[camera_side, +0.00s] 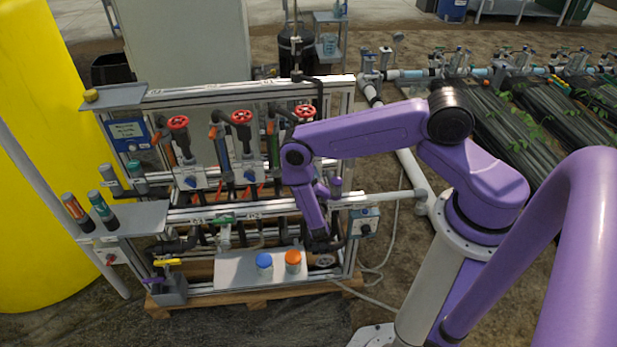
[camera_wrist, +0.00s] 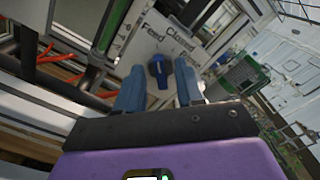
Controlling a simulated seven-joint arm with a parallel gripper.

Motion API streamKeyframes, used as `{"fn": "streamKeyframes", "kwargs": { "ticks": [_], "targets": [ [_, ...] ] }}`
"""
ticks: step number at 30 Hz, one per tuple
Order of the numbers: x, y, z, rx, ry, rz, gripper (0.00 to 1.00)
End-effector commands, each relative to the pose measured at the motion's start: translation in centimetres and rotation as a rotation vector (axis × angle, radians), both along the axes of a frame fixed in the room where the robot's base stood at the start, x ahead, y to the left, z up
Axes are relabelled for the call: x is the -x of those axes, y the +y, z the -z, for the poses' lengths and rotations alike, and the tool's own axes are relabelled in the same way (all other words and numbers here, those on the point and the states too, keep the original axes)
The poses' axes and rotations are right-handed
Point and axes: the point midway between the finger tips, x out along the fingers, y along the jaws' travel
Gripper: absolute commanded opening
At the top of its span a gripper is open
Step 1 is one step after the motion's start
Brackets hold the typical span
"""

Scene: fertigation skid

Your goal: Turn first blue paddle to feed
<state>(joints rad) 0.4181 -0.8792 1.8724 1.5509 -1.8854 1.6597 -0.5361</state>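In the wrist view a dark blue paddle (camera_wrist: 158,71) sits on a white plate (camera_wrist: 152,38) marked "Feed" and "Closed". Which label it points to is not clear. My gripper (camera_wrist: 160,80) is open, with one blue finger on each side of the paddle in the picture. Contact between fingers and paddle cannot be judged. In the side view two blue paddles, a left one (camera_side: 190,182) and a middle one (camera_side: 249,176), show on white plates below red handwheels. My arm covers the right part of the rack, and the fingers cannot be made out there.
The metal rack (camera_side: 220,92) carries red handwheels (camera_side: 241,117) above the plates. A lower shelf (camera_side: 230,268) holds a blue knob (camera_side: 264,261) and an orange knob (camera_side: 293,258). A yellow tank (camera_side: 40,220) stands at left. Bottles (camera_side: 75,208) stand on the left ledge.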

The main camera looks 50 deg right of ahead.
Motion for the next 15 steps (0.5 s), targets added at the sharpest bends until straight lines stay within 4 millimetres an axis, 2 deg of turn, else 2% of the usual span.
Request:
{"fn": "streamKeyframes", "kwargs": {
  "ticks": [8, 15],
  "targets": [
    [0.2, 0.2, 0.0, -0.002, -0.001, 0.001, 0.38],
    [2.5, 2.8, 0.0, 0.001, 0.001, -0.007, 0.38]
  ]
}}
